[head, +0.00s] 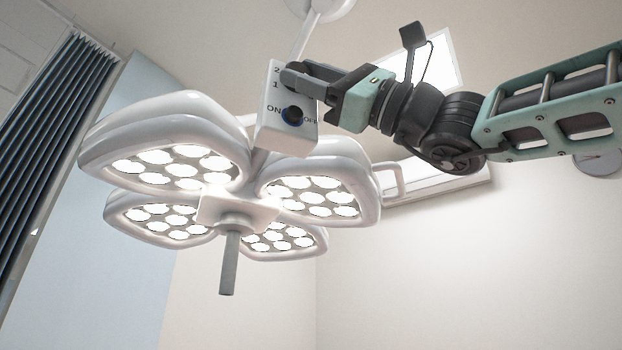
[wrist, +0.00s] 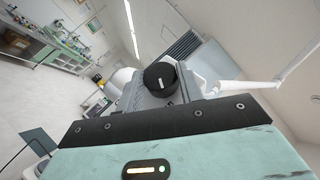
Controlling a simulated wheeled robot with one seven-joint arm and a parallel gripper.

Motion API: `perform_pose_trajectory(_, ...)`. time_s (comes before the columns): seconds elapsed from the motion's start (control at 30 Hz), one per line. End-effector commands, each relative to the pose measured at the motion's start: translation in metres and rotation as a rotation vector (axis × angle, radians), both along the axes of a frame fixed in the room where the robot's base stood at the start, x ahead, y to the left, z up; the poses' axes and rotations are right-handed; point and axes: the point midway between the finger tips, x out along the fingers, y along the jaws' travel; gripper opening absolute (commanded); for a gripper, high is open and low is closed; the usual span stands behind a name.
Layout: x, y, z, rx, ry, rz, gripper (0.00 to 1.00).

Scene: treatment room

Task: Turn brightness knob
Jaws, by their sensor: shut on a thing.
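The white control box (head: 272,132) of the surgical lamp hangs tilted in the head view. It carries the labels 2, 1, ON and OFF, and a dark blue round switch (head: 294,115) between ON and OFF. My gripper (head: 298,79) is at the box's upper part, beside the 2 and 1 marks, shut on the brightness knob there. In the wrist view, a black round knob (wrist: 160,76) with a short white mark shows at the jaws' end. The knob's exact setting is hard to read.
The lamp's white heads (head: 180,142) with lit bulbs spread below and left of the box, close under my gripper. A grey handle (head: 229,264) hangs from the lamp's centre. A blue curtain (head: 45,150) is at the far left. The lower right is free wall.

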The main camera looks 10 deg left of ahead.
Motion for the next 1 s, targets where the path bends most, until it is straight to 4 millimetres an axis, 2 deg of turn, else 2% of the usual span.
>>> perform_pose_trajectory(0.03,0.0002,0.0005,-0.0047,0.012,0.010,0.001,0.14)
perform_pose_trajectory(0.67,-0.0002,0.0003,0.0004,0.049,0.036,-0.001,0.14)
perform_pose_trajectory(0.7,-0.0002,0.0003,0.0004,0.049,0.036,-0.001,0.40)
perform_pose_trajectory(0.77,-0.0002,0.0004,0.0003,0.049,0.036,-0.001,0.56)
perform_pose_trajectory(1.0,-0.0003,0.0004,0.0000,0.049,0.035,-0.001,0.59)
